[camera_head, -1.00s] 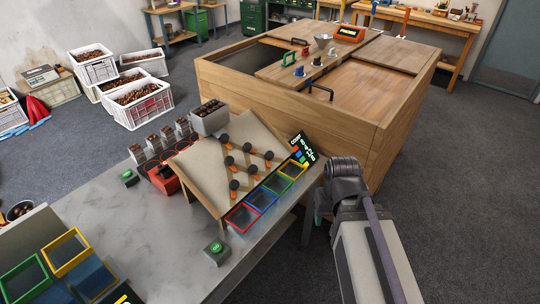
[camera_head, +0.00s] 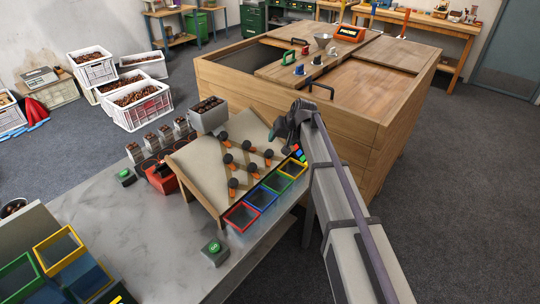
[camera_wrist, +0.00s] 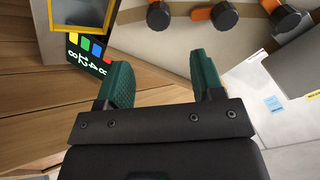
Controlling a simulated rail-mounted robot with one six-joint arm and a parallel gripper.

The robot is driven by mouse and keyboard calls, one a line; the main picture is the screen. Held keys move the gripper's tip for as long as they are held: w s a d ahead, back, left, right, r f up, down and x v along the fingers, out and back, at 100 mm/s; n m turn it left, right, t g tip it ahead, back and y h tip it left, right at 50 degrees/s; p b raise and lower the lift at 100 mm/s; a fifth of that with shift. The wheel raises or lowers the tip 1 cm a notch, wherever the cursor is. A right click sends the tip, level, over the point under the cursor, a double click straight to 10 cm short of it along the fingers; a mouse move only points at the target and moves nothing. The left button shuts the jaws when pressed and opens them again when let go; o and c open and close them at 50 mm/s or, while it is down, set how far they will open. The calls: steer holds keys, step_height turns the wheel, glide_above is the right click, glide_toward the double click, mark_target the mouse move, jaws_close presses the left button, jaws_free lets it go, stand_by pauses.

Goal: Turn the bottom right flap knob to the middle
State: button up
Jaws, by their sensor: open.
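The sloped board (camera_head: 205,165) carries several black knobs with orange pointers. The bottom right flap knob (camera_head: 268,154) is the one nearest the yellow bin (camera_head: 294,168). My gripper (camera_head: 282,128) is above the board's right edge, apart from the knob. Its teal fingers (camera_wrist: 161,66) are open, with nothing between them. How far the pointer is turned is hard to tell.
Red (camera_head: 242,217), blue (camera_head: 261,199) and green (camera_head: 277,183) bins line the board's lower edge. A black number sign (camera_wrist: 88,52) stands near the yellow bin. A grey box of chestnuts (camera_head: 208,119) is behind the board. The large wooden cabinet (camera_head: 300,110) lies beyond my gripper.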

mark_target(270, 152)
steer(key=b+x, duration=0.9)
steer(key=x, duration=0.1)
steer(key=shift+s+d+f, duration=0.2)
steer(key=shift+s, duration=0.15)
steer(key=shift+w+a+f, duration=0.2)
steer(key=shift+a+f, duration=0.1)
steer(key=shift+r, duration=0.1)
steer(key=c, duration=0.9)
